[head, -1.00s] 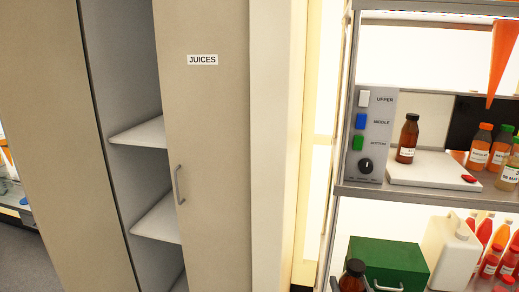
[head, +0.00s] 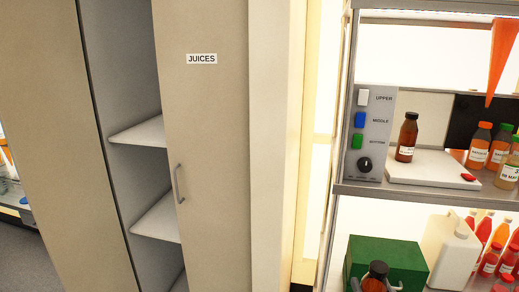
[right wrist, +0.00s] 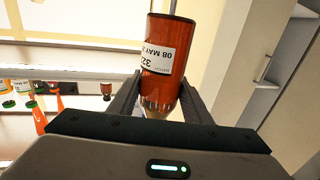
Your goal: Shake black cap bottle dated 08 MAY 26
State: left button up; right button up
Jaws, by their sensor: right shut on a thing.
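A brown bottle with a black cap (head: 377,271) is at the bottom of the head view, in front of the green box. My right gripper (head: 376,285) is shut on it. In the right wrist view the amber bottle (right wrist: 167,85) stands between the fingers (right wrist: 162,98), its white label reading "08 MAY" with the rest turned away. Its cap is not clear in that view. Another brown bottle with a black cap (head: 407,138) stands upright on the white plate (head: 432,172) on the shelf. My left gripper is not in view.
A green box (head: 388,252) and a white jug (head: 450,248) stand on the lower shelf, with red bottles at right. Orange- and green-capped bottles (head: 479,146) stand on the upper shelf. A switch panel (head: 370,135) is at its left end. The "JUICES" cabinet (head: 205,130) fills the left.

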jog(key=d, duration=0.2)
jog(key=shift+s+d, duration=0.3)
jog(key=shift+d, duration=0.1)
jog(key=w+a, duration=0.2)
jog(key=a, duration=0.6)
jog(key=d, duration=0.2)
jog(key=s+d, duration=0.1)
jog(key=d, duration=0.2)
jog(key=s+d, duration=0.1)
jog(key=d, duration=0.2)
jog(key=w+a, duration=0.1)
jog(key=a, duration=0.6)
jog(key=shift+w, duration=0.35)
jog(key=shift+a, duration=0.25)
jog(key=shift+d, duration=0.1)
